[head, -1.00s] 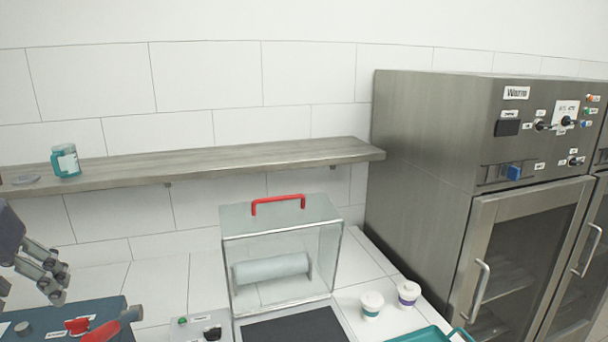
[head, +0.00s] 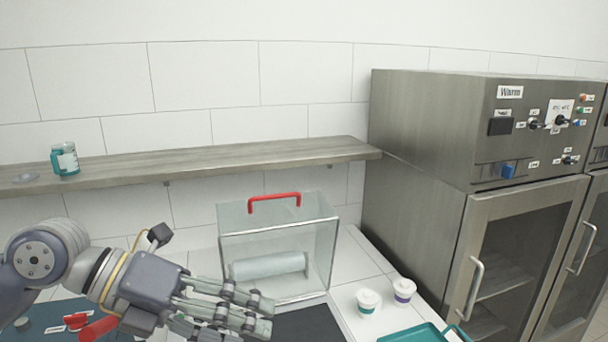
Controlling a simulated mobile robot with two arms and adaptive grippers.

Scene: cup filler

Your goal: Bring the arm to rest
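My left arm comes in from the left in the head view. Its gripper (head: 262,314) is in front of the clear box and over the counter, pointing right. The fingers lie close together in this view, and I cannot tell whether they are apart or closed. I see nothing held in them. My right gripper is not in view.
A clear box (head: 322,240) with a red handle (head: 274,203) holds a pale roll (head: 268,265). Two lidded cups (head: 368,302) (head: 403,290) and a teal tray (head: 412,335) are at its right. A shelf (head: 215,162) bears a jar (head: 65,160). A steel warmer (head: 420,180) stands right.

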